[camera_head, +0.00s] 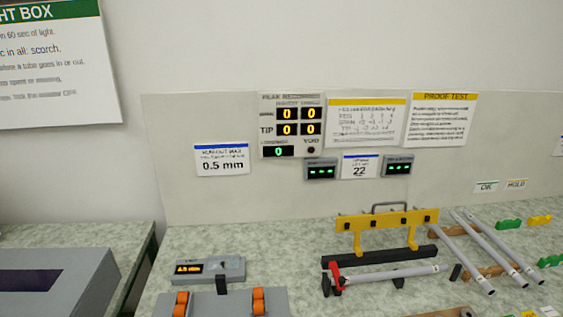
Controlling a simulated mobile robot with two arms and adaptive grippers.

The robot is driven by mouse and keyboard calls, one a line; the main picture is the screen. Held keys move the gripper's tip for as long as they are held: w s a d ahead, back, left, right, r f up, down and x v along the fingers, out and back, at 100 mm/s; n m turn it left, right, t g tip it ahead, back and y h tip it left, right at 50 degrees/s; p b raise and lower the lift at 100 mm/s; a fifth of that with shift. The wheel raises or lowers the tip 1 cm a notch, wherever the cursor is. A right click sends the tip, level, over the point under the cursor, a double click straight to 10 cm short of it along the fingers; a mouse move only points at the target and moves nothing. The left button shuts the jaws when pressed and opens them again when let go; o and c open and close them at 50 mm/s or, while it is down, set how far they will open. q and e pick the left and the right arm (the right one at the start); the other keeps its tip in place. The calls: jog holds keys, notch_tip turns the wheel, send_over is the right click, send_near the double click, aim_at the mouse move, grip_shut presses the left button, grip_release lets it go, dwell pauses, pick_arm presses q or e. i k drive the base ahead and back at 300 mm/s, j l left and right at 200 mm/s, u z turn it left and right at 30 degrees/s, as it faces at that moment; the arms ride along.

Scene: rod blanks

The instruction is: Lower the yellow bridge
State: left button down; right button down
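The yellow bridge (387,221) stands right of centre on the bench. It has a wide yellow top bar with a dark arched handle (389,205) above it, and yellow legs reaching down to a black base bar (378,257). A grey rod (385,273) lies in front of the base bar, with a red clamp (336,276) near its left end. I cannot tell whether the bridge touches the rod. Neither of my grippers shows in this view.
Several grey rods (487,250) lie on wooden rests at the right, close to the bridge. A grey device with an amber display (208,270) and a fixture with orange blocks (222,304) stand at the left. A panel with displays (291,124) is behind. Bench between is clear.

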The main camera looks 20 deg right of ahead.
aim_at(414, 217)
jog(key=z, duration=1.3)
